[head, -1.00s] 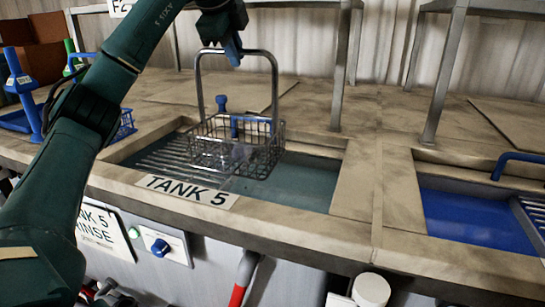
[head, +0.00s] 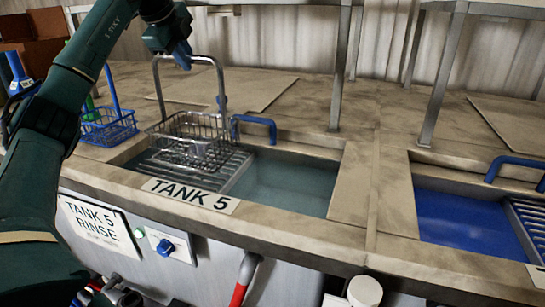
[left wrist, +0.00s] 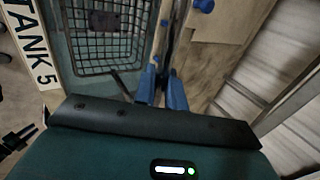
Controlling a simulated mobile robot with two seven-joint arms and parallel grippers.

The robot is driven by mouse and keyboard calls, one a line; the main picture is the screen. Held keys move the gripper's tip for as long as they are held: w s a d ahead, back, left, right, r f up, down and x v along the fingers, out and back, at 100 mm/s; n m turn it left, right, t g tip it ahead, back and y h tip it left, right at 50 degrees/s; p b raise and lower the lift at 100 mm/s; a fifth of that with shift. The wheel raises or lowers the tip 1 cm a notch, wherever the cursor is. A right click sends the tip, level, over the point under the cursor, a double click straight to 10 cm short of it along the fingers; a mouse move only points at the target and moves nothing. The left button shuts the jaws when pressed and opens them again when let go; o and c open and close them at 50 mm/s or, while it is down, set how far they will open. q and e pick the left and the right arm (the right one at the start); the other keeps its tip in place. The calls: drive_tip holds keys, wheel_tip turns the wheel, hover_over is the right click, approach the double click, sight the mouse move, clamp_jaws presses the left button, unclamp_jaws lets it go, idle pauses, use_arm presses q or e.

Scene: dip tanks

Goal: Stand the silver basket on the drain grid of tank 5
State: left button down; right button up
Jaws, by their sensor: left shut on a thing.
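The silver basket (head: 188,141) is a wire basket with a tall arched handle. My left gripper (head: 182,56) is shut on the top of that handle. The basket hangs upright over the slatted drain grid (head: 232,169) at the left of tank 5; whether its bottom touches the grid I cannot tell. In the left wrist view the basket's mesh (left wrist: 103,50) shows beyond the blue fingertips (left wrist: 162,88). It seems to hold a small grey thing. Tank 5's liquid (head: 290,184) lies to the right of the grid. My right gripper is not in view.
A blue basket (head: 108,127) stands on the counter left of tank 5. A blue handle (head: 254,122) rises at the tank's back edge. A tank of blue liquid (head: 465,219) is at the right. Metal frame legs (head: 441,75) stand behind. A TANK 5 label (head: 190,195) marks the front rim.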

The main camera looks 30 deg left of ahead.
use_arm(q)
drive_tip(key=a, duration=0.2)
drive_tip(key=s+a+p, duration=0.1)
drive_tip(key=a, duration=0.2)
drive_tip(key=a+p, duration=0.1)
drive_tip(key=a, duration=0.1)
drive_tip(key=shift+s+a+r, duration=0.1)
drive_tip(key=shift+s+a, duration=0.1)
drive_tip(key=shift+s, duration=0.2)
drive_tip(key=shift+s+a, duration=0.15)
drive_tip(key=shift+a, duration=0.45)
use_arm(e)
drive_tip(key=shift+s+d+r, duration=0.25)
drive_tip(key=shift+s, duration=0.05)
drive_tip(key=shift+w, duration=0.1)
